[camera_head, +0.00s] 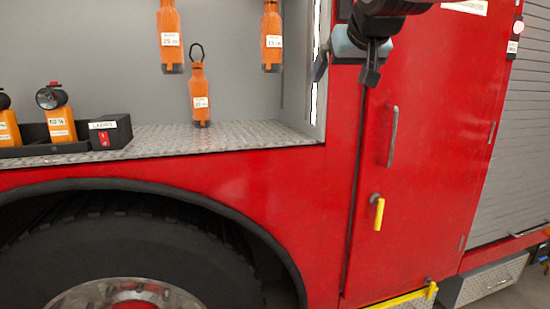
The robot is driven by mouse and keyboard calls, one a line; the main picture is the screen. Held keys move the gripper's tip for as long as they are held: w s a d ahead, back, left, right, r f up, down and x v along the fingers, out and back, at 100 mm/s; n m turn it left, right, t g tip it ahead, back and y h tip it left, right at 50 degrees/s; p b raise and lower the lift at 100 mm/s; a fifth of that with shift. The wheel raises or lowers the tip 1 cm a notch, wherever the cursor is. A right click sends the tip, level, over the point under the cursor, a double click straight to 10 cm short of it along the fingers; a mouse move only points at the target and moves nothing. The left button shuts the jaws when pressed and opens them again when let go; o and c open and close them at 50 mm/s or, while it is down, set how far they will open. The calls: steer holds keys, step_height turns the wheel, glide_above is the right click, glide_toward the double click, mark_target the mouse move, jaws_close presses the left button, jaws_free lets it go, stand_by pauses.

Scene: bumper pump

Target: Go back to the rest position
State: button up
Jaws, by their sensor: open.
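My gripper (346,70) is at the top of the view, right of centre, in front of the red truck body between the open compartment and the red door. Its dark fingers point down and stand apart, with nothing clearly held. A pale blue-grey piece shows between the fingers, and I cannot tell what it belongs to. An orange bottle (199,92) with a black loop on top stands upright on the compartment's metal shelf (240,138), left of my gripper and apart from it.
Two orange bottles, one at left (170,38) and one at right (271,40), are on the compartment's back wall. A black charger box (105,134) holds orange lamps. The red door (435,140) has a grey handle and a yellow lever (378,212). A wheel (130,265) sits below.

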steer(key=s+d+f+g, duration=0.2)
steer(key=s+f, duration=0.3)
steer(key=f, duration=0.3)
steer(key=s+d+f+m+g, duration=0.1)
steer(key=s+d+f+g, duration=0.1)
steer(key=s+d+f, duration=0.2)
steer(key=s+d+f+g+h, duration=0.1)
steer(key=s+d+f+g, duration=0.1)
steer(key=s+f, duration=0.5)
step_height(320, 180, down, 6)
steer(key=shift+s+d+m, duration=0.25)
steer(key=shift+d+m, duration=0.15)
steer(key=shift+d, duration=0.5)
